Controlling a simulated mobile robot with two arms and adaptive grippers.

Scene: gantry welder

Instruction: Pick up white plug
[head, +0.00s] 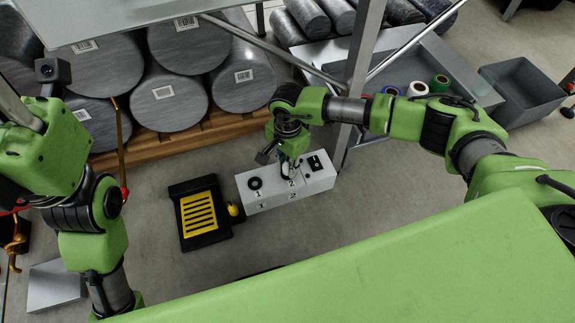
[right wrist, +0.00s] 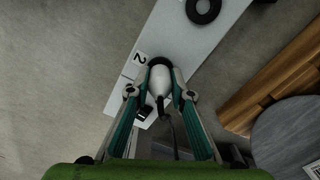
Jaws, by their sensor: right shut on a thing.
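The white plug (right wrist: 160,82) is between the fingers of my right gripper (right wrist: 160,92) in the right wrist view. A dark cable runs from its near end. Its far end meets a dark ring beside the label 2 on the pale box (right wrist: 197,35); I cannot tell how deep it sits. In the head view the pale box (head: 262,203) stands on the floor, with my right gripper (head: 288,165) over its second position, mostly hiding the plug. The round black socket (head: 255,183) by label 1 is empty. My left arm shows at the left, but its gripper does not.
A black pad with yellow bars (head: 200,213) lies left of the box. Large grey cylinders (head: 180,102) lie on a wooden pallet (head: 160,141) behind. A metal post (head: 358,70) rises behind the box. A grey tray with coloured rolls (head: 440,83) stands at the back right.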

